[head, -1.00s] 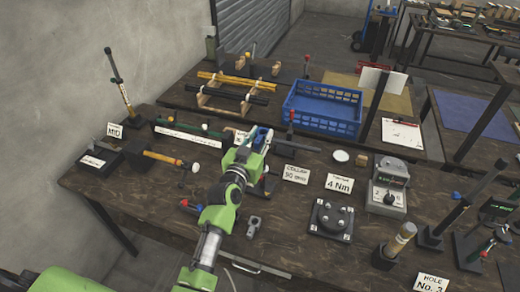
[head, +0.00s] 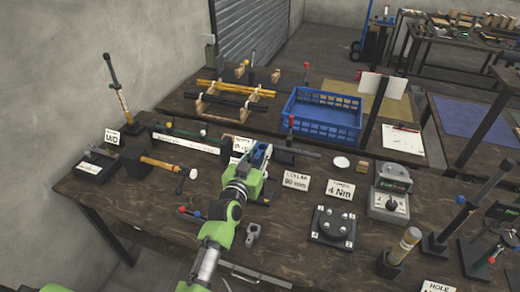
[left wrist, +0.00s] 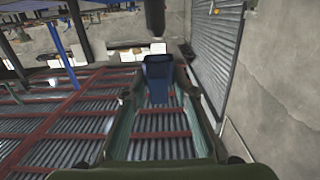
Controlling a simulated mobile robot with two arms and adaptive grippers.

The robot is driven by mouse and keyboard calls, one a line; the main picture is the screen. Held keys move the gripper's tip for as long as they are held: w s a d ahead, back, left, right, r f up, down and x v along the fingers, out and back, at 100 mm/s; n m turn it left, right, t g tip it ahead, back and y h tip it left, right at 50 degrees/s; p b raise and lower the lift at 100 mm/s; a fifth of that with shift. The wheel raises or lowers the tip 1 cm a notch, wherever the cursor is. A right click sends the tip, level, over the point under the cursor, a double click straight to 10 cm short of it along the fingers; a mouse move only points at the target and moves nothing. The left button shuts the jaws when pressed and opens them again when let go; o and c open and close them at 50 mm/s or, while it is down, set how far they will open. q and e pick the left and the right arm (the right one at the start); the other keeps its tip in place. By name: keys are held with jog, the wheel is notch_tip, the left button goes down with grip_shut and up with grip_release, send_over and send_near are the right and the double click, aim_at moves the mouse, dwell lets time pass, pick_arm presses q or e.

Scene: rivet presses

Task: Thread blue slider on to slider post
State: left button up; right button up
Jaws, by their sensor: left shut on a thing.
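The blue slider (head: 261,152) is in the jaws of my left gripper (head: 259,161), which is shut on it above the middle of the bench. In the left wrist view the slider (left wrist: 158,78) sits between the two fingers of my left gripper (left wrist: 158,95). A dark rod (head: 296,146), perhaps the slider post, runs to the right just beyond the slider in the head view. A dark cylinder (left wrist: 155,17) shows past the slider in the left wrist view, with its end close to it. I cannot tell whether they touch. My right gripper is out of view.
A blue crate (head: 320,126) stands behind. COLLAR (head: 296,181) and 4 Nm (head: 340,189) cards, a black fixture (head: 332,226) and a grey meter box (head: 390,204) stand to the right. A mallet (head: 160,163) lies to the left.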

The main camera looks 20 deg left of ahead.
aim_at(260, 162)
pick_arm(q)
jog(key=shift+f+b, duration=0.3)
jog(key=shift+f, duration=0.45)
dwell(0.3)
jog(key=shift+p, duration=0.5)
dwell(0.8)
jog(key=shift+f+b, duration=1.25)
jog(key=shift+f, duration=0.3)
jog(key=shift+s+f+b, duration=0.1)
jog(key=shift+f+b, duration=1.9)
jog(key=shift+f, duration=0.65)
jog(key=shift+r+p, duration=0.3)
jog(key=shift+p, duration=0.15)
jog(key=shift+r+p, duration=3.15)
jog(key=shift+r, duration=0.3)
